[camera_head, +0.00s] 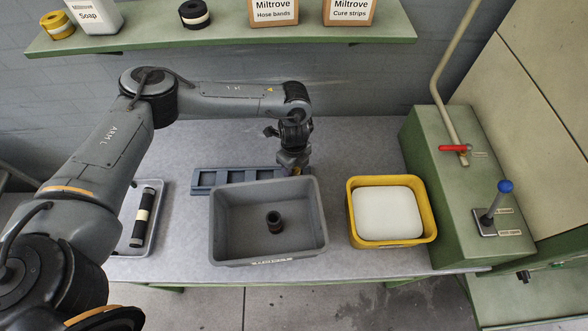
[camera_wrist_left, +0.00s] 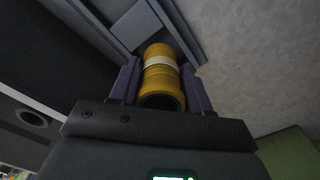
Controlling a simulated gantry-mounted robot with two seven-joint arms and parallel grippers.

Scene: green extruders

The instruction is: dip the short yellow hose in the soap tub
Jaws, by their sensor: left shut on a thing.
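My left gripper (camera_head: 294,171) is shut on the short yellow hose (camera_wrist_left: 162,78), just behind the grey tub and at the right end of the blue-grey rack (camera_head: 208,180). In the left wrist view the hose has a pale band and an open dark end, and sits between two purple fingers (camera_wrist_left: 160,85). In the head view the gripper and the tub wall hide most of it. I cannot tell whether the hose still touches the rack. A yellow tub (camera_head: 394,243) with a smooth white surface inside, apparently the soap tub, stands to the right. My right gripper is out of view.
The grey tub (camera_head: 268,251) holds a short black hose (camera_head: 274,222). A tray (camera_head: 158,217) with a black, pale-banded hose (camera_head: 143,218) lies at left. A green machine (camera_head: 430,190) with a red handle and blue-knobbed lever stands at right. A shelf (camera_head: 220,38) runs above.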

